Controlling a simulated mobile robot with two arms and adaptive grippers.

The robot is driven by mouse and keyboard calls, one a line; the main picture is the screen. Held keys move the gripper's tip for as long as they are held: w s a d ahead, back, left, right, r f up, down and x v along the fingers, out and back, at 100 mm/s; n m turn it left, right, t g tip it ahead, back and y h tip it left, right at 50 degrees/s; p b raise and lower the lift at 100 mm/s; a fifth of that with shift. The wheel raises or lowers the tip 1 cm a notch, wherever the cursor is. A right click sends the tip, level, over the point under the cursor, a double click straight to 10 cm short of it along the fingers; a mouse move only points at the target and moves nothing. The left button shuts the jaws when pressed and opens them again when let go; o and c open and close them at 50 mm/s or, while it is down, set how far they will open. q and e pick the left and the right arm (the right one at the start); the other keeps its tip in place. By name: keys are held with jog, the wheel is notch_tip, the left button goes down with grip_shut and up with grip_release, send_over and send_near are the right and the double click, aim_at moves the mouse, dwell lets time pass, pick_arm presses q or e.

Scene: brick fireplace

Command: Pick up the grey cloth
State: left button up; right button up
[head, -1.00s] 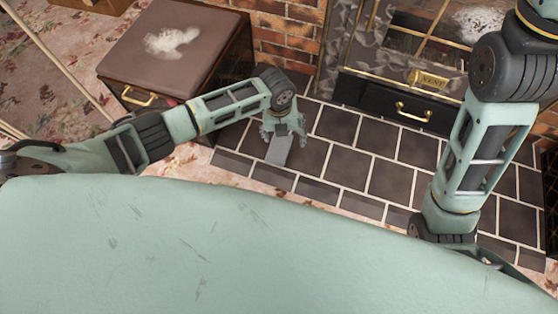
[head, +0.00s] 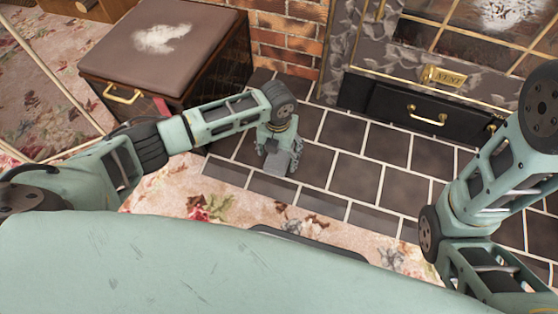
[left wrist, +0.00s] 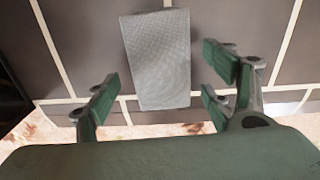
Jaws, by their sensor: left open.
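The grey cloth (head: 277,163) is a small flat rectangle on the dark hearth tiles, partly hidden by my left gripper in the head view. In the left wrist view the cloth (left wrist: 158,62) lies ahead, its near end between the lines of the fingers. My left gripper (head: 280,156) points down over the cloth. In the wrist view its green-padded fingers (left wrist: 162,92) are wide apart, one on each side of the cloth, with nothing between them gripped. My right arm shows at the right of the head view, but its gripper does not.
A brown-topped chest (head: 165,50) with a brass handle stands left of the hearth. A black drawer front (head: 425,115) and brick wall (head: 290,45) border the tiles behind. A floral carpet (head: 215,190) lies in front. Tiles (head: 355,175) right of the cloth are clear.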

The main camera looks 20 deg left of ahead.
pick_arm(q)
notch_tip(320, 180, down, 2)
jog(key=shift+b, duration=0.35)
jog(key=shift+r, duration=0.1)
jog(key=shift+c, duration=0.4)
jog(key=c, duration=1.1)
